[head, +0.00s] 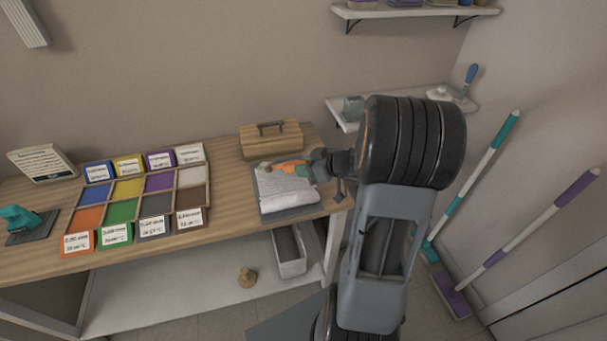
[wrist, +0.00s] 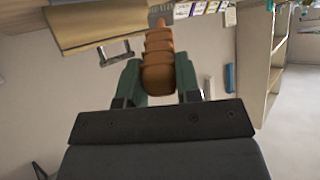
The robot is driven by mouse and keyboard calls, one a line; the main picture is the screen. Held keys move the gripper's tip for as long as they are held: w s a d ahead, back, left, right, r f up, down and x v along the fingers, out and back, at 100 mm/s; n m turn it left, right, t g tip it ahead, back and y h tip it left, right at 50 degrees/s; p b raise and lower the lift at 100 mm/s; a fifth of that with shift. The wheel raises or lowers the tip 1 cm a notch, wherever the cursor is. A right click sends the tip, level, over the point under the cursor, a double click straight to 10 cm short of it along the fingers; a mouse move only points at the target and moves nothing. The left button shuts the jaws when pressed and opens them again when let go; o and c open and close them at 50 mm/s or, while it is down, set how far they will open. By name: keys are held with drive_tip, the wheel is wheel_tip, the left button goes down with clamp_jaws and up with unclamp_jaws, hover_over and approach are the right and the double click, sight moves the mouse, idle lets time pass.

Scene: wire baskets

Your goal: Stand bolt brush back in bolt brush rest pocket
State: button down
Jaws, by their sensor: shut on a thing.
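My gripper (head: 306,167) is shut on an orange ribbed handle (head: 287,168), which I take to be the bolt brush. It lies roughly level above a grey board with white paper (head: 285,190) on the wooden bench. In the wrist view the ribbed orange-brown handle (wrist: 158,62) sits between my green fingers (wrist: 157,82), pointing away from the wrist. I cannot tell for sure which thing is the rest pocket; a white holder (head: 440,93) stands on the right wall shelf beside a blue-handled tool (head: 470,74).
A wooden box with a handle (head: 270,139) stands behind the board. A coloured, labelled sorting tray (head: 137,197) and a teal tool (head: 19,218) are to the left. A grey-blue block (head: 353,107) is on the white shelf (head: 400,103). Brooms lean at the right.

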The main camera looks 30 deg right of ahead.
drive_tip(key=f, duration=0.3)
drive_tip(key=shift+w+a+p, duration=0.1)
drive_tip(key=shift+w+p, duration=0.15)
drive_tip(key=shift+p, duration=0.15)
drive_tip(key=shift+f, duration=0.3)
drive_tip(key=shift+f+b, duration=0.25)
drive_tip(key=shift+b, duration=0.2)
drive_tip(key=c, duration=0.8)
unclamp_jaws()
drive_tip(key=shift+r, duration=0.1)
